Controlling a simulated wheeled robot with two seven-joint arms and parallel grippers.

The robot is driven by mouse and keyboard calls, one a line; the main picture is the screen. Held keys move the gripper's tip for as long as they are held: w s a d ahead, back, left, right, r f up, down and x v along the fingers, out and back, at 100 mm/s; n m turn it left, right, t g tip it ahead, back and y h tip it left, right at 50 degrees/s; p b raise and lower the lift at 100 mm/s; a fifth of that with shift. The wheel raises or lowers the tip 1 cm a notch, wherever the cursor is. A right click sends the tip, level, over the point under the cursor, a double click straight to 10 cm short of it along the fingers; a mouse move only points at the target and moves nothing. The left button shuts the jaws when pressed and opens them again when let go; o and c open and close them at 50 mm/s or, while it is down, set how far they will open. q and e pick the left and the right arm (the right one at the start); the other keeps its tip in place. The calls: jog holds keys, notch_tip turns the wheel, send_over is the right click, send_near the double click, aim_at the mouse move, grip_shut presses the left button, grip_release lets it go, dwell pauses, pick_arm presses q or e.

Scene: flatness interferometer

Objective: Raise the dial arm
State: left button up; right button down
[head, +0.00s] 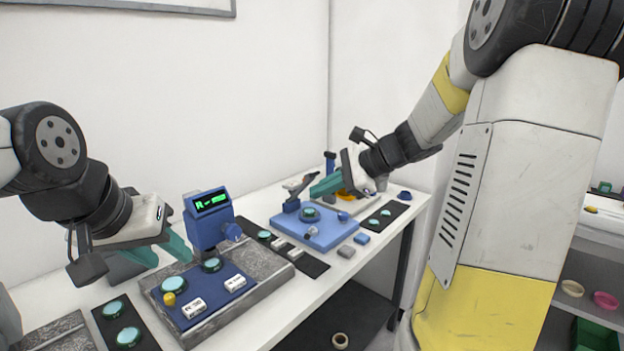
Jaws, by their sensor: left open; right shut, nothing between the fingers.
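The dial arm (298,185) is a dark and grey lever on a blue post at the back left of a light-blue plate (334,232). It slants upward to the right. My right gripper (316,190) has green fingers, is shut and empty, and is just right of the dial arm, above the plate. I cannot tell whether it touches the arm. A green-topped disc (310,213) sits on the plate below the fingers. My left gripper (165,252) is open and empty, left of the blue display instrument, over the back of the grey stone base.
The blue instrument (208,223) with a green display stands on a grey stone base (262,262). White labelled blocks (194,308) and a yellow knob (169,299) are in front. Dark strips with green discs (129,337) lie at front left and right. Shelves stand at far right.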

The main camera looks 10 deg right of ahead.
jog(key=w+d+f+m+t, duration=0.3)
jog(key=w+d+f+m, duration=0.1)
jog(key=w+d+m, duration=0.25)
jog(key=w+d+f+m+t, duration=0.3)
jog(key=w+d+m, duration=0.3)
jog(key=w+d, duration=0.2)
send_near(314, 177)
notch_tip(314, 177, down, 2)
jog(key=w+a, duration=0.2)
jog(key=w, duration=0.1)
jog(key=shift+w+a+r+n, duration=0.25)
jog(key=shift+w+a, duration=0.3)
jog(key=shift+r, duration=0.15)
